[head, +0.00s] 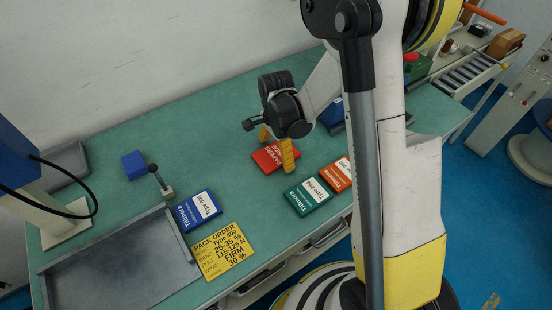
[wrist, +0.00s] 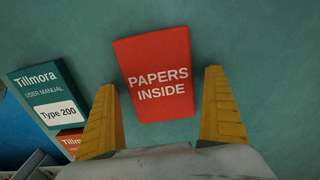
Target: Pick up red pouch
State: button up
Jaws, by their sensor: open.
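The red pouch (head: 268,159), printed "PAPERS INSIDE", lies flat on the green table. It also shows in the wrist view (wrist: 155,60), slightly tilted, at the upper middle. My gripper (head: 277,146) is open over the pouch, its yellow fingers pointing down. In the wrist view my gripper (wrist: 165,100) has one finger left and one right of the pouch's lower part, with gaps to both sides. Nothing is held. In the head view the gripper hides part of the pouch.
A teal manual (head: 308,197) and an orange-red one (head: 343,174) lie right of the pouch. A blue manual (head: 196,211), a yellow order card (head: 225,252), a blue block (head: 134,165) and a grey tray (head: 165,250) are to the left. Bare table surrounds the pouch's far side.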

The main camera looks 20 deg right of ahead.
jog(key=c, duration=1.2)
jog(key=shift+o, duration=0.2)
